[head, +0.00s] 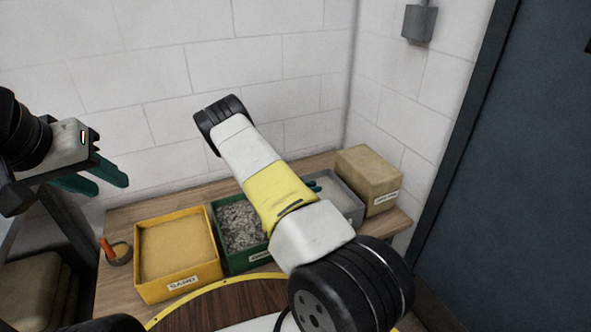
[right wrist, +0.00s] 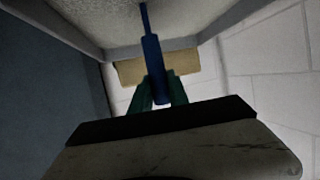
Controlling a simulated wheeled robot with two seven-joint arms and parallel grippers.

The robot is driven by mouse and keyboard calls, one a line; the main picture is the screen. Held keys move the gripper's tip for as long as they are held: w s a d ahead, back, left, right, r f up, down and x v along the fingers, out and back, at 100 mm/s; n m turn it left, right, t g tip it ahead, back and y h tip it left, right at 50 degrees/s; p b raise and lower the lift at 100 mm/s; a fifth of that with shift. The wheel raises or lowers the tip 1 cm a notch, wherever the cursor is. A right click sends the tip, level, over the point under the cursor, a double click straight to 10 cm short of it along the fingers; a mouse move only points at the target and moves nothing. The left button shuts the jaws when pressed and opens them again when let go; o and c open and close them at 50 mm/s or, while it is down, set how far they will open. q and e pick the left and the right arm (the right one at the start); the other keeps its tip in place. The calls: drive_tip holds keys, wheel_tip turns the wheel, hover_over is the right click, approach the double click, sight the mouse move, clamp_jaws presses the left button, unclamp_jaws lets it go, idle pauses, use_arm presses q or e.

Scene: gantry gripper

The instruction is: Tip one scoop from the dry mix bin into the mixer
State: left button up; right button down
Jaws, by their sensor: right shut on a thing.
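My right gripper (right wrist: 158,98) is shut on the blue handle of a scoop (right wrist: 154,62) in the right wrist view. The thin shaft runs on toward the grey bin, and the scoop's head is out of view. The grey bin (head: 347,211), holding pale grey material, stands on the bench in the head view; its front is partly hidden behind my right arm. Its wall also shows in the right wrist view (right wrist: 52,24). My left gripper (head: 97,180) is open and empty, raised at the left. I cannot make out a mixer for certain.
A yellow sand bin (head: 178,283) and a green gravel bin (head: 243,262) stand left of the grey bin. A tan labelled box (head: 368,180) is at its right. An orange-handled tool (head: 107,249) lies far left. A yellow-rimmed round brown surface (head: 225,301) is in front.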

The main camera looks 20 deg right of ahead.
drive_tip(key=shift+f, duration=0.5)
drive_tip(key=shift+d, duration=3.5)
drive_tip(key=a+r, duration=0.1)
drive_tip(key=r, duration=0.7)
drive_tip(key=a+r, duration=0.2)
drive_tip(key=r, duration=0.6)
drive_tip(key=shift+w+a, duration=0.15)
drive_tip(key=shift+a, duration=0.1)
drive_tip(key=shift+f, duration=0.1)
